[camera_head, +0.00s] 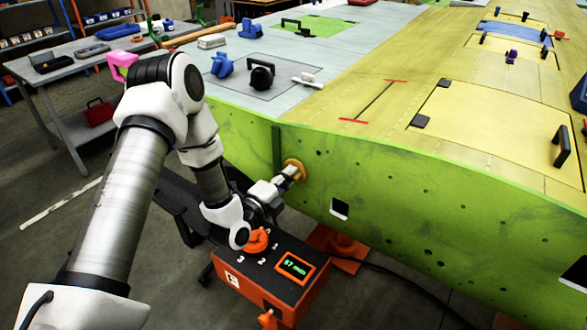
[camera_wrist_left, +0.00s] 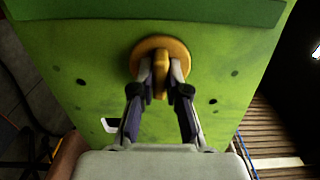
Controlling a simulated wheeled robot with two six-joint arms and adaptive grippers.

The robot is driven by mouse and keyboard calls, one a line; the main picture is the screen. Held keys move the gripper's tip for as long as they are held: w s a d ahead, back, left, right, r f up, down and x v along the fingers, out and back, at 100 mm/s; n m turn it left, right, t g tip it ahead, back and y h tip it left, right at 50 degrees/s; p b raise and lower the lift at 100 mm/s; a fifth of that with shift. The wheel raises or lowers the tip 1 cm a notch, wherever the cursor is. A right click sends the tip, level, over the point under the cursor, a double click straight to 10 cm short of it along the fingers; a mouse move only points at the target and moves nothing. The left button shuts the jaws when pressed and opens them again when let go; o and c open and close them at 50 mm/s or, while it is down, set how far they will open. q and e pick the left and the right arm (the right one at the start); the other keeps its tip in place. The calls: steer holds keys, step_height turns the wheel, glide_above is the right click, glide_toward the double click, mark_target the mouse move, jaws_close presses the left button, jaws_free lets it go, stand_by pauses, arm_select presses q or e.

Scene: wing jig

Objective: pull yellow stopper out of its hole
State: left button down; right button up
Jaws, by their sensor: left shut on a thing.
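The yellow stopper (camera_head: 295,168) is on the green side face (camera_head: 380,180) of the wing, near its left end. In the left wrist view the stopper (camera_wrist_left: 136,56) shows as a round flange with a raised grip in its middle. Its flange looks close against the green face; whether there is a gap I cannot tell. My left gripper (camera_head: 290,172) reaches it from the left. In the left wrist view its fingers (camera_wrist_left: 160,80) are shut on the stopper's grip, one on each side. The hole is hidden behind the flange. My right gripper is not in view.
An orange box with a display (camera_head: 270,272) stands below my left wrist. A dark cable runs right of it over the floor. Blue and black tools (camera_head: 262,77) lie on the wing's top. A workbench (camera_head: 75,58) stands at the back left. The green face has several small holes.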

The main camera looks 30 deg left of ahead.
arm_select(q)
steer(key=shift+r, duration=0.1)
steer(key=s+p, duration=0.3)
steer(key=s, duration=0.4)
steer(key=shift+s+a+f, duration=0.2)
steer(key=shift+a, duration=0.05)
stand_by(0.5)
steer(key=shift+f, duration=0.1)
